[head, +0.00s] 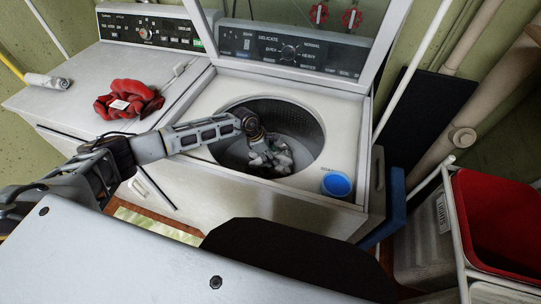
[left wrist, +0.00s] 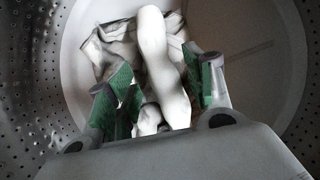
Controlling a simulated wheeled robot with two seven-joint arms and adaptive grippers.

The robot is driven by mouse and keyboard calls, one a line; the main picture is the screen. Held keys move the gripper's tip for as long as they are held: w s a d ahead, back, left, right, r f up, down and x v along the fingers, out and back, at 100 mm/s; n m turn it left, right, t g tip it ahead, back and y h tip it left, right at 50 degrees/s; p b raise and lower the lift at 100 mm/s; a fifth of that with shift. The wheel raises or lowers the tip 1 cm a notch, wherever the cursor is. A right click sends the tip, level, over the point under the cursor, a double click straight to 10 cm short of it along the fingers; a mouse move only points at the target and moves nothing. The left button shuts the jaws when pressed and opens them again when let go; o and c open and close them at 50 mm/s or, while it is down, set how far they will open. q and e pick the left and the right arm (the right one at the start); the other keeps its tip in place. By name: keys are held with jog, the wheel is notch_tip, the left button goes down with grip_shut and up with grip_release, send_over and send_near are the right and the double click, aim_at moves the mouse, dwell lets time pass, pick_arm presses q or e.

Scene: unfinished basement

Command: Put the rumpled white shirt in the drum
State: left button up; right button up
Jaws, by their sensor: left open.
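The drum (head: 300,118) is the open round metal tub of the top-load washer. The rumpled white shirt (left wrist: 118,35) is in the drum, on its pale floor in the left wrist view. A smooth white upright shape (left wrist: 155,50) stands out in front of it; I cannot tell whether it is a sleeve or a post. My left gripper (head: 268,158) reaches down into the drum. In the left wrist view its green-padded fingers (left wrist: 163,76) are open on either side of the white shape and cloth. My right gripper is not in view.
The washer's lid (head: 378,50) stands raised. A blue cup (head: 337,184) is on the washer's front right corner. A red-lined hamper (head: 497,215) stands at the right.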

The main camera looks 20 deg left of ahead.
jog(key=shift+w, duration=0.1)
pick_arm(q)
jog(key=shift+r, duration=0.2)
jog(key=shift+p+v, duration=0.55)
jog(key=shift+v, duration=1.25)
jog(key=v, duration=0.9)
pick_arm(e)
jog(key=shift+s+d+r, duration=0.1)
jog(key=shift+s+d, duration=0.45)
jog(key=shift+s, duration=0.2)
pick_arm(q)
jog(key=shift+d+r, duration=0.1)
jog(key=shift+r, duration=0.05)
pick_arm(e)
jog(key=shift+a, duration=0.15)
pick_arm(q)
jog(key=shift+d, duration=0.15)
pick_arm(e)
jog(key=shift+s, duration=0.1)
